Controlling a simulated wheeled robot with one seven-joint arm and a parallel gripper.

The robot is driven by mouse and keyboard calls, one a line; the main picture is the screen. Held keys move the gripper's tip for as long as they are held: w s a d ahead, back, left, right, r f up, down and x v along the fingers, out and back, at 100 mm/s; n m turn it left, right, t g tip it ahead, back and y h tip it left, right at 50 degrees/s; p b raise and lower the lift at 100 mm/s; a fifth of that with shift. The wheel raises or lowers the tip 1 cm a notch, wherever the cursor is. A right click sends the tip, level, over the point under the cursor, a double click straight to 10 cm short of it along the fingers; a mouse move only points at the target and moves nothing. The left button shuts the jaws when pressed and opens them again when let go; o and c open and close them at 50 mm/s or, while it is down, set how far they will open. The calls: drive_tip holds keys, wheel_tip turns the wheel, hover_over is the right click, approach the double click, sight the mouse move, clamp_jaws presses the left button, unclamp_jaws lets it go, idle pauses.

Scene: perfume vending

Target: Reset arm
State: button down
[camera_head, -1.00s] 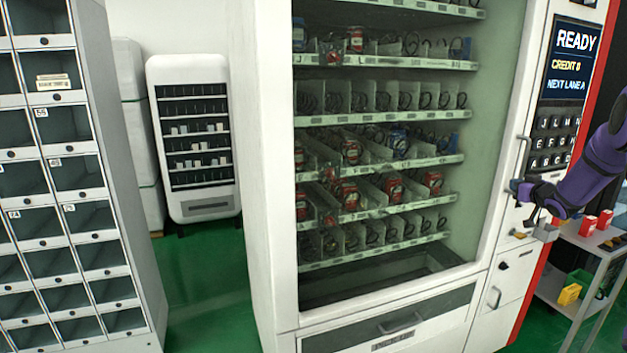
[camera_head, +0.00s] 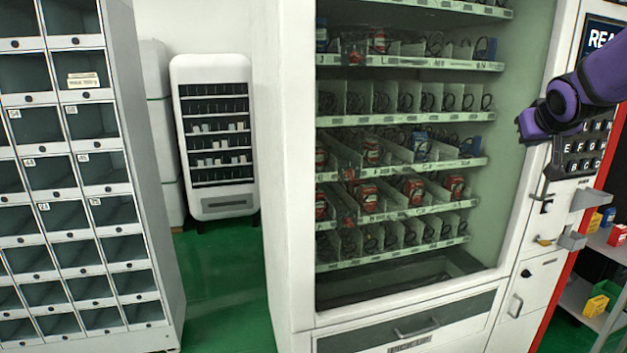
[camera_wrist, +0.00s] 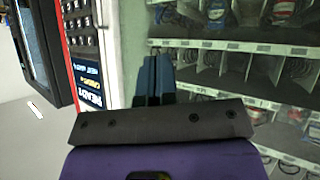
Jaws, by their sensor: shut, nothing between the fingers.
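My gripper (camera_head: 527,127) is at the right of the head view, in front of the vending machine (camera_head: 292,200), near its keypad (camera_head: 583,158). My purple and black arm reaches in from the upper right edge. In the wrist view my gripper (camera_wrist: 154,68) shows its two dark blue fingers side by side, shut with nothing between them. Behind them the wrist view shows the machine's glass front, and the screen (camera_wrist: 88,88) and keypad to the left. My arm hides part of the screen and keypad in the head view.
A grey locker cabinet (camera_head: 160,200) stands at the left. A small white vending unit (camera_head: 228,208) stands behind it. A cart (camera_head: 618,252) with red boxes and a yellow bin (camera_head: 595,306) is at the right. Green floor shows between the cabinet and the machine.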

drive_tip(key=s+a+f+g+y, duration=0.1)
drive_tip(key=s+a, duration=0.4)
drive_tip(key=s, duration=0.5)
drive_tip(key=s+a+f+n+g+y, duration=0.1)
drive_tip(key=s+a, duration=0.4)
drive_tip(key=s, duration=0.6)
drive_tip(key=s+a+f+g+y, duration=0.1)
drive_tip(key=s+a+f+g, duration=0.2)
drive_tip(key=s, duration=0.8)
drive_tip(key=a+f, duration=0.1)
drive_tip(key=a, duration=0.1)
drive_tip(key=shift+s+a+g+y, duration=0.25)
drive_tip(key=shift+a+g+y, duration=0.05)
drive_tip(key=shift+a+y, duration=0.1)
drive_tip(key=shift+d, duration=0.1)
